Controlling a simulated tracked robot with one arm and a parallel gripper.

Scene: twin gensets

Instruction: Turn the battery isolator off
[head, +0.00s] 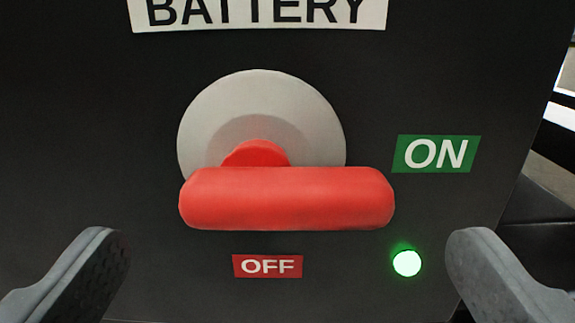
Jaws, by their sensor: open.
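The battery isolator has a red bar handle (286,199) in front of a round grey disc (220,118) on a dark panel. The handle lies level, its right end pointing toward the green ON label (436,154). A red OFF label (267,266) is below the handle. My gripper (288,262) is open and empty, its grey fingers low at the left and right of the picture. The fingers stand wider apart than the handle's ends, and I see no contact with it.
A white BATTERY sign (260,14) is above the disc, cut by the top edge. A green lamp (407,263) glows below the handle's right end. The dark panel (80,130) is otherwise bare, and its right edge shows at the right.

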